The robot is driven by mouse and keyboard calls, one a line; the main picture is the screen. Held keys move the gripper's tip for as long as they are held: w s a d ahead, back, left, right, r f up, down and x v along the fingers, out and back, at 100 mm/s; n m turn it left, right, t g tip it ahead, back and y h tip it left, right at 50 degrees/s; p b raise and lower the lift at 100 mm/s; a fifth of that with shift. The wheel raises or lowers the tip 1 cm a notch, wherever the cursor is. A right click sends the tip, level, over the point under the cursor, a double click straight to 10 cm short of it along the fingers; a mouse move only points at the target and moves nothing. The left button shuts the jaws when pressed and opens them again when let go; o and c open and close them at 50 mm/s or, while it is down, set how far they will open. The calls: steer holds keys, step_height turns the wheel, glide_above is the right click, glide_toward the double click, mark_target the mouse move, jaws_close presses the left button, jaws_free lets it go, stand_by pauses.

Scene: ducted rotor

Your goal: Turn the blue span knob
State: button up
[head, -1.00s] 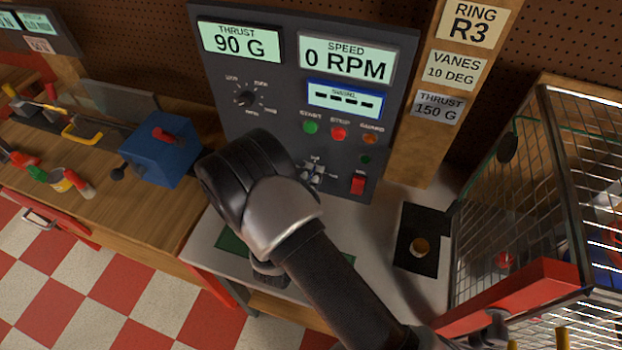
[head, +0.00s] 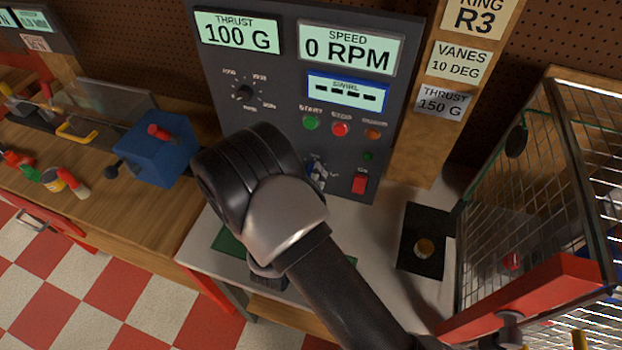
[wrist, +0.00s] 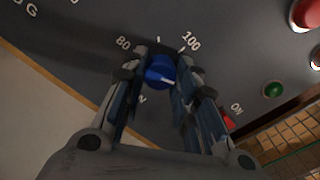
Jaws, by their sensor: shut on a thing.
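The blue span knob (wrist: 160,70) sits on the dark panel in the wrist view, with a short white mark on its face. Printed labels 80 and 100 lie above it, left and right. My gripper (wrist: 161,66) has a finger on each side of the knob and is shut on it. In the head view my gripper (head: 317,174) reaches the lower part of the control panel (head: 225,95), and its fingers and wrist hide the knob there. The thrust display (head: 238,33) reads 100 G.
A red switch (head: 359,184) and a small green button (head: 367,156) are right of my fingers. Start (head: 311,123) and stop (head: 340,129) buttons are above. A wire cage (head: 540,190) stands at the right. A placard (head: 443,102) reads thrust 150 G.

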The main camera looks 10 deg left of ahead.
steer(key=shift+m, duration=0.6)
steer(key=o, duration=1.1)
steer(key=shift+c, duration=0.2)
steer(key=s+a, duration=0.1)
steer(key=s, duration=1.1)
steer(key=shift+a, duration=0.35)
